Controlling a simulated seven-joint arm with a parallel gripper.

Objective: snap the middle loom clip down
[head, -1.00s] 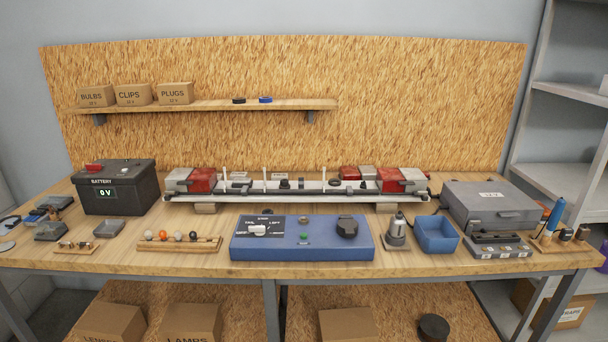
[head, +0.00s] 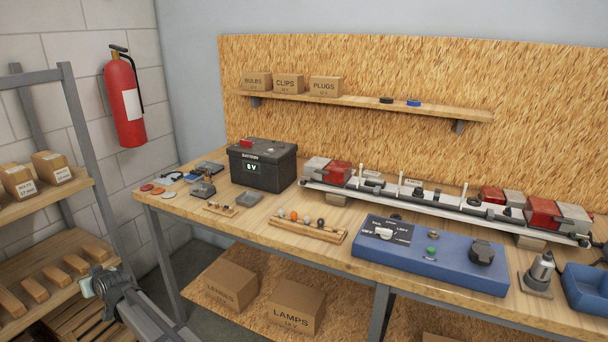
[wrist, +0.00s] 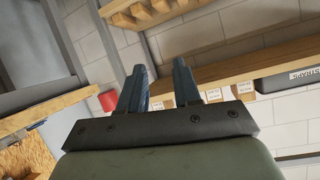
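The trailer frame (head: 430,200), a long pale bar with red and grey lamp units at both ends, lies on the bench at the right of the head view. Thin white upright pieces stand along it; the middle one (head: 401,178) looks like the middle loom clip, standing up, though it is small here. My gripper (head: 97,283) is at the lower left of the head view, in front of the left shelf and far from the frame. In the wrist view my gripper (wrist: 160,78) has its blue-grey fingers apart with nothing between them. The wrist view does not show the clip.
A battery (head: 262,165) reading 0 V stands left of the frame. A blue test box (head: 430,262) and a wooden bulb rack (head: 308,230) lie along the front. A shelf rack (head: 60,210) and fire extinguisher (head: 124,100) are at the left.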

